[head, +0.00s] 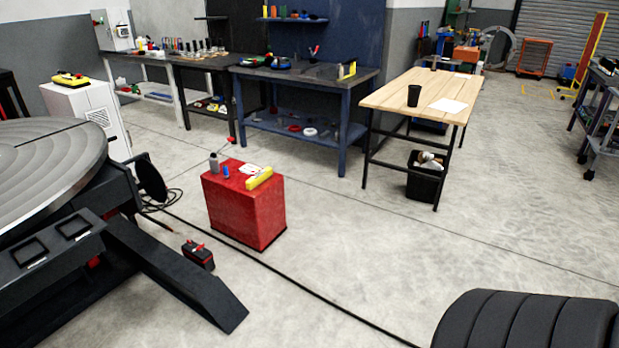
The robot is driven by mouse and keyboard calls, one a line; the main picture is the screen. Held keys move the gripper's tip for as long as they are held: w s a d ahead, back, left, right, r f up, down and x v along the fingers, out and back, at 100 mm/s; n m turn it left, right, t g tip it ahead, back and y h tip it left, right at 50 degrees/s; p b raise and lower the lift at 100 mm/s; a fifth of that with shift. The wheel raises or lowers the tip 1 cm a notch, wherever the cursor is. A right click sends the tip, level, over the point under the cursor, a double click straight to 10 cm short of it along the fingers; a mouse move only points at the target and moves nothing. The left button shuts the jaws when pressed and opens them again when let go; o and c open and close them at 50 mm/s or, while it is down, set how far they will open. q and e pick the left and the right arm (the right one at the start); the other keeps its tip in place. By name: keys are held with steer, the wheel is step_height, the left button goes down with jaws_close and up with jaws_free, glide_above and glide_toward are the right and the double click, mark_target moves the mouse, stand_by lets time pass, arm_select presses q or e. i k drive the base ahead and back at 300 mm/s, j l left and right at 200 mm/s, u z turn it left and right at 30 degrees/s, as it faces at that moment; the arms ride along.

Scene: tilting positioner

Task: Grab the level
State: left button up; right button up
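A yellow bar that looks like the level (260,178) lies on top of the red cabinet (243,210), near its right edge. It lies at a slant across the top. A grey bottle (214,161), a small blue item (226,172) and a white piece lie beside it on the same top. Neither of my grippers shows in the head view.
The positioner's round table (45,165) and dark base fill the left. A black cable (300,284) crosses the floor before the cabinet. A small red-black box (198,256) stands nearby. A dark ribbed shape (530,322) is at lower right. Floor right of the cabinet is clear.

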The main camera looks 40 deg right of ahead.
mark_target(260, 177)
steer(key=z, duration=1.05)
steer(key=i+l, duration=0.15)
steer(key=i, duration=0.35)
steer(key=i+l+u, duration=0.15)
steer(key=i, duration=0.4)
steer(key=i+l, duration=0.2)
steer(key=i, duration=0.3)
steer(key=i+l+u, duration=0.1)
steer(key=i+l, duration=0.15)
steer(key=i, duration=0.3)
steer(key=i+l, duration=0.25)
steer(key=i, duration=0.25)
steer(key=i+l+u, duration=0.15)
steer(key=i, duration=0.35)
steer(key=l, duration=0.1)
